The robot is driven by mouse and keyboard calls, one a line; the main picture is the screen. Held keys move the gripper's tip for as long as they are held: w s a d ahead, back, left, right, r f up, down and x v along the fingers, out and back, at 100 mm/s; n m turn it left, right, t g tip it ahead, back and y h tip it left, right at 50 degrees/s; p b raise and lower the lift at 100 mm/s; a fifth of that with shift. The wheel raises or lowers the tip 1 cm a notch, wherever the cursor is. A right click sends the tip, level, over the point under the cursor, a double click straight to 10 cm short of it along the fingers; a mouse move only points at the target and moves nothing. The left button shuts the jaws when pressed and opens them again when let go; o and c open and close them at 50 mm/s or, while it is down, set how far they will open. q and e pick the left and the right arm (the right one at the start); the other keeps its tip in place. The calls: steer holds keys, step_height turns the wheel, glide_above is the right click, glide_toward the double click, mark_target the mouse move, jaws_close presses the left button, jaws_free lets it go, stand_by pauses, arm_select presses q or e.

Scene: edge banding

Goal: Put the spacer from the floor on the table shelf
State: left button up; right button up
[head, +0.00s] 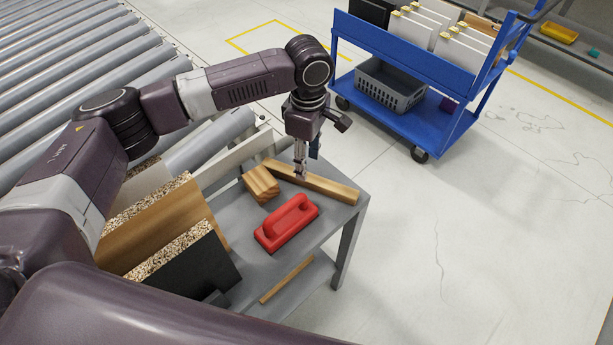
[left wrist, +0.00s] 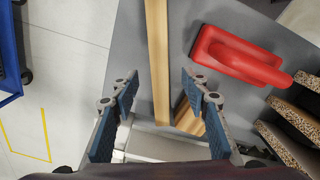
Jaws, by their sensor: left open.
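A long wooden bar (head: 325,188) lies along the far edge of the grey table top (head: 335,215). A thin wooden strip (head: 287,279) lies on the table's lower shelf (head: 318,278). I cannot tell which of these wooden pieces is the spacer; no loose piece shows on the visible floor. My left gripper (head: 300,176) points down over the bar. In the left wrist view its open fingers (left wrist: 160,85) stand on either side of the bar (left wrist: 157,50), with gaps on both sides. My right gripper is not in view.
A wooden block (head: 261,184) and a red handled tool (head: 287,222) sit beside the bar. Upright boards (head: 175,230) crowd the table's left. A blue cart (head: 420,113) with a grey crate (head: 390,86) stands behind. The floor to the right is clear.

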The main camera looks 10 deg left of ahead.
mark_target(308, 180)
arm_select(q)
step_height(308, 180, down, 5)
steer(key=shift+a+f+p, duration=0.1)
steer(key=shift+f+p, duration=0.1)
steer(key=shift+p, duration=0.15)
steer(key=shift+c, duration=0.4)
jaws_close()
